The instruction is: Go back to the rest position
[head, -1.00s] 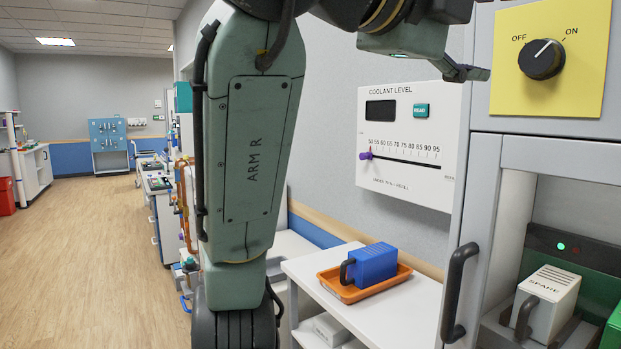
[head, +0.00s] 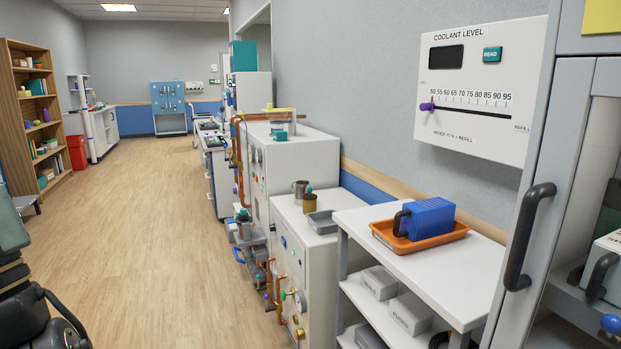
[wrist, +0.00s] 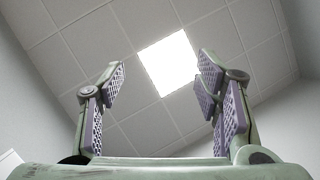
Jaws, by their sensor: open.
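My gripper (wrist: 160,90) shows in the wrist view with its two fingers spread wide apart. Nothing is between the finger pads. Behind the fingers are only the tiled ceiling and a bright ceiling lamp (wrist: 168,62), so the gripper points upward. In the head view the gripper is out of sight. Only a dark and green part of my own body shows at the lower left edge.
A white coolant level panel (head: 477,150) hangs on the wall at right. Below it a blue handled block (head: 430,216) lies in an orange tray (head: 421,243) on a white shelf cart (head: 465,285). The wood floor (head: 150,220) at left is clear.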

